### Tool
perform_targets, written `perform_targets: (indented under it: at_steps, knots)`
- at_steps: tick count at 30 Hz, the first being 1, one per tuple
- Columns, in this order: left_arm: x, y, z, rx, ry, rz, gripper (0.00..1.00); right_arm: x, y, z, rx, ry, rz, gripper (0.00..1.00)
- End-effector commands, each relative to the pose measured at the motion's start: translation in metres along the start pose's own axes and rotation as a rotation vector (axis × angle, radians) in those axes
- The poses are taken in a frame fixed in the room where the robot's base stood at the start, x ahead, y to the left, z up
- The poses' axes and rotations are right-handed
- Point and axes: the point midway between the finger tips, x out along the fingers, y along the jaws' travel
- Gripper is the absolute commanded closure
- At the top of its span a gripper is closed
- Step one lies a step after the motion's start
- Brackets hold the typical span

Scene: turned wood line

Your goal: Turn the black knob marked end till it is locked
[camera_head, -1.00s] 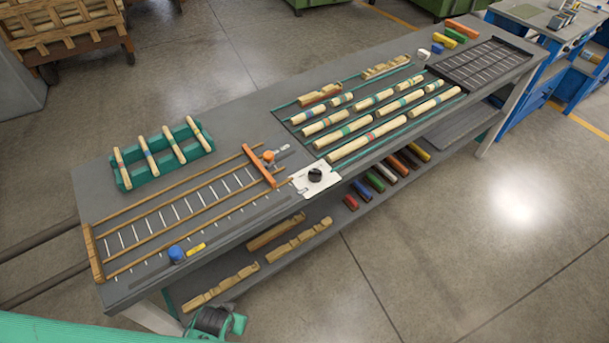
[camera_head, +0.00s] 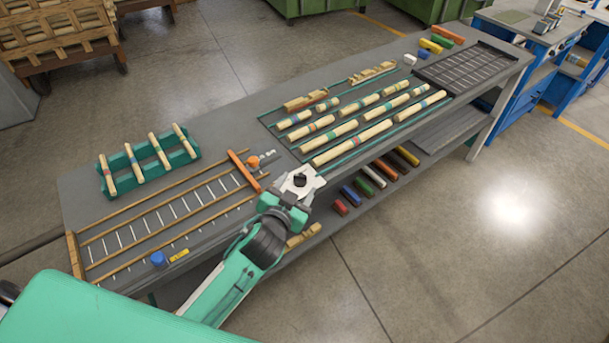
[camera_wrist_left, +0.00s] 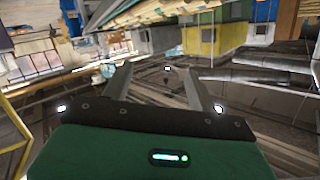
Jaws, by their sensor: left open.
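The black knob (camera_head: 300,180) stands on a white plate (camera_head: 314,180) at the front edge of the bench, right of the ladder-like wooden frame. Any marking on the knob is too small to read. My left gripper (camera_head: 297,187) reaches in from the front left and is at the plate, close to the knob. It covers the near part of the plate. I cannot tell whether its fingers touch the knob. In the left wrist view its two fingers (camera_wrist_left: 157,85) are apart with no clear object between them. My right gripper is not in view.
The wooden frame (camera_head: 77,254) has an orange crossbar (camera_head: 244,171) near the knob. A blue piece (camera_head: 158,259) lies at its front. A green rack (camera_head: 106,178) holds striped spindles. More spindles (camera_head: 366,137) lie beyond the knob. Coloured blocks (camera_head: 373,177) sit on the lower shelf.

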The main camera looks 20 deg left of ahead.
Motion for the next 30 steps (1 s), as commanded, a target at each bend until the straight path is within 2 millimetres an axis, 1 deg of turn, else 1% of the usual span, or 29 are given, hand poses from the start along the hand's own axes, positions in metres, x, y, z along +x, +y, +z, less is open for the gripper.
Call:
perform_targets:
  at_steps: [1, 2, 3, 5, 6, 8, 9, 11, 12, 13, 15, 17, 19, 22, 23, 24, 26, 27, 29, 30]
  knots:
    - [0.013, 0.005, -0.030, 0.037, 0.112, 0.015, 0.41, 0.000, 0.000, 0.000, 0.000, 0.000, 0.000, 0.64]
    - [0.018, 0.010, -0.047, 0.060, 0.182, 0.030, 0.41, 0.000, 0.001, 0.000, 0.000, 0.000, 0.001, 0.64]
    - [0.024, 0.018, -0.070, 0.093, 0.277, 0.056, 0.41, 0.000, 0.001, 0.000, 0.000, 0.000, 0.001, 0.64]
    - [0.029, 0.032, -0.102, 0.148, 0.413, 0.104, 0.41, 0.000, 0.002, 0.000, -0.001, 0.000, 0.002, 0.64]
    - [0.031, 0.043, -0.121, 0.188, 0.499, 0.145, 0.41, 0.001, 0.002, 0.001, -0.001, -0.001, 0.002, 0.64]
    - [0.031, 0.060, -0.146, 0.255, 0.620, 0.213, 0.41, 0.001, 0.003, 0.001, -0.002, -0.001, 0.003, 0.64]
    - [0.030, 0.073, -0.160, 0.304, 0.695, 0.266, 0.41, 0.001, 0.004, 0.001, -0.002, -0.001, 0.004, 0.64]
    - [0.027, 0.092, -0.176, 0.382, 0.794, 0.353, 0.41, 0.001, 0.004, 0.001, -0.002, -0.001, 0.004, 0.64]
    - [0.024, 0.105, -0.183, 0.439, 0.852, 0.417, 0.41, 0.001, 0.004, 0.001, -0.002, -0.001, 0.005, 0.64]
    - [0.022, 0.114, -0.186, 0.485, 0.890, 0.467, 0.41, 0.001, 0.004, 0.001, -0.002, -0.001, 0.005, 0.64]
    - [0.019, 0.134, -0.188, 0.596, 0.960, 0.592, 0.41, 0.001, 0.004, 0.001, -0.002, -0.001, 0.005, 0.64]
    - [0.017, 0.148, -0.184, 0.701, 0.999, 0.705, 0.41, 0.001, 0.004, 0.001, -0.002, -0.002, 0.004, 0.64]
    - [0.017, 0.160, -0.172, 0.828, 1.014, 0.843, 0.41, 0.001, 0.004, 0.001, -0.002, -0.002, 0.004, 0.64]
    - [0.024, 0.163, -0.146, 1.024, 0.975, 1.038, 0.41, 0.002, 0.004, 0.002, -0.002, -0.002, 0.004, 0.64]
    - [0.027, 0.161, -0.138, 1.083, 0.950, 1.095, 0.41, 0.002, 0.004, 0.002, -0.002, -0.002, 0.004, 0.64]
    - [0.033, 0.155, -0.125, 1.162, 0.903, 1.169, 0.41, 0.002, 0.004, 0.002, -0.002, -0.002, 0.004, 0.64]
    - [0.043, 0.141, -0.106, 1.279, 0.808, 1.274, 0.41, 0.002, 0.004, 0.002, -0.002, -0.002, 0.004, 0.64]
    - [0.050, 0.128, -0.093, 1.354, 0.731, 1.339, 0.41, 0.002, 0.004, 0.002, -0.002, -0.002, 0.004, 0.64]
    - [0.063, 0.102, -0.076, 1.462, 0.591, 1.423, 0.41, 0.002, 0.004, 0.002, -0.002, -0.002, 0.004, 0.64]
    - [0.071, 0.083, -0.067, 1.527, 0.487, 1.470, 0.41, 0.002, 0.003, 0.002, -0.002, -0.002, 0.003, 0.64]
